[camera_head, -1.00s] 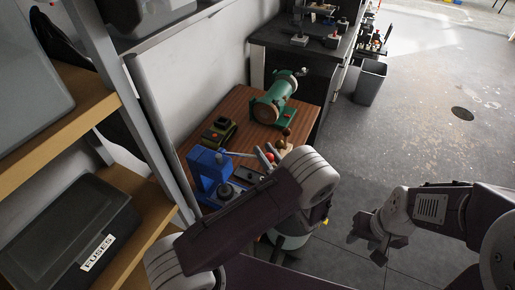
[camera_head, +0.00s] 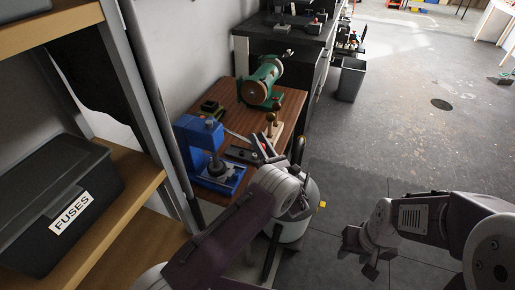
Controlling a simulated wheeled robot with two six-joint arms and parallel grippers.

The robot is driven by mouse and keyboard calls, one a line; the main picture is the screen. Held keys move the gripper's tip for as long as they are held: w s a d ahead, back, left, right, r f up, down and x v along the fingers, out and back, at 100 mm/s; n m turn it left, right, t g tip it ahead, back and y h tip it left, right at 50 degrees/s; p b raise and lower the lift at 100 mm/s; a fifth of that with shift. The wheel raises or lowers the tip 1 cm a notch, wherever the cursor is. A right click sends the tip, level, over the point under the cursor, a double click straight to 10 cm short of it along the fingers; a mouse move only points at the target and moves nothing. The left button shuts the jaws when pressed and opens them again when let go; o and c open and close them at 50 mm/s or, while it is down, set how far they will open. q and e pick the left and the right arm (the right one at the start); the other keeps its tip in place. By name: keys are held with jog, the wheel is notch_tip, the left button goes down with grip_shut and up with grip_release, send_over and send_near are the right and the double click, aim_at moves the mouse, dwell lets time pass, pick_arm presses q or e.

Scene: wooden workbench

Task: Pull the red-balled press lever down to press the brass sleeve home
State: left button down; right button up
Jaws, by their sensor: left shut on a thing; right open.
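The blue press (camera_head: 200,143) stands on the wooden workbench, left of my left gripper. Its thin pale lever rod (camera_head: 237,136) runs from the press to the right, into the fingers of my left gripper (camera_head: 263,146). That gripper is shut on the lever's end; the red ball is mostly hidden between the fingers. A dark round fixture (camera_head: 217,169) sits on the press base. I cannot make out the brass sleeve. My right gripper (camera_head: 360,255) is open and empty above the floor at lower right, well apart from the bench.
A green machine (camera_head: 262,82) stands at the back of the wooden bench (camera_head: 235,120). A stand with a brass-coloured ball (camera_head: 271,117) is close behind my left gripper. A shelf with a FUSES box (camera_head: 60,205) is at left.

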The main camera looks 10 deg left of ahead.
pick_arm(q)
jog(key=shift+d+f+t+h, duration=0.2)
jog(key=shift+f+t+h, duration=0.05)
jog(key=shift+t+h, duration=0.05)
jog(key=shift+m, duration=0.3)
jog(key=c, duration=1.1)
grip_release()
jog(key=shift+w, duration=0.1)
jog(key=shift+o, duration=0.3)
jog(key=shift+d, duration=0.2)
jog(key=shift+a, duration=0.1)
jog(key=v, duration=0.9)
